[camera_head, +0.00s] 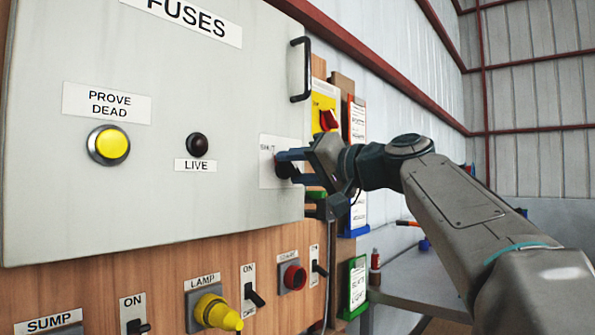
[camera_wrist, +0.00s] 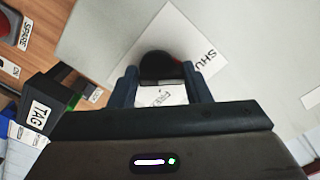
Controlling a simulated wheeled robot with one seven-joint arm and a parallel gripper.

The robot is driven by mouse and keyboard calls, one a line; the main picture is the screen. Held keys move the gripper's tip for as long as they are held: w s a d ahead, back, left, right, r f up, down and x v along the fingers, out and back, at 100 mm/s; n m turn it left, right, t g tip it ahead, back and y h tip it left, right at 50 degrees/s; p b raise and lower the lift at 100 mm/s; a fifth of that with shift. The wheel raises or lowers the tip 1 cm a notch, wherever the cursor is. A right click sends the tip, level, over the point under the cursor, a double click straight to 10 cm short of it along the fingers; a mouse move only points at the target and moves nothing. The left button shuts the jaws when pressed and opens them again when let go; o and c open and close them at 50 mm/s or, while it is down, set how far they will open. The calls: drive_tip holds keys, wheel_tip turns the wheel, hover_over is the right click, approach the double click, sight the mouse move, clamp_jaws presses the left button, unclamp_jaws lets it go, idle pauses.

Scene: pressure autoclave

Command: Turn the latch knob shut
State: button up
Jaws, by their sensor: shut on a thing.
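The latch knob (camera_wrist: 160,68) is a dark round knob on a white label plate (camera_wrist: 185,30) marked "SHU…" on the grey fuse box door (camera_head: 230,100). My gripper (camera_wrist: 162,88) is shut on the knob, with one finger on each side of it in the wrist view. In the head view my gripper (camera_head: 283,164) reaches the door's right side from the right and hides most of the knob. Part of the label plate (camera_head: 268,180) shows beside the fingers. The door looks closed.
A black door handle (camera_head: 301,70) stands out above my gripper. Below the door, a wooden panel (camera_head: 100,290) carries switches, a yellow lamp plug (camera_head: 215,312) and a red socket (camera_head: 293,277). A red rotary switch (camera_head: 328,119) is behind my wrist. A tag box (camera_wrist: 45,108) sits close left of my gripper.

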drive_tip(key=shift+r, duration=0.15)
drive_tip(key=o, duration=0.9)
drive_tip(key=shift+o, duration=0.2)
drive_tip(key=shift+s, duration=0.1)
drive_tip(key=v, duration=1.3)
drive_tip(key=shift+s+d, duration=0.2)
drive_tip(key=shift+d, duration=0.05)
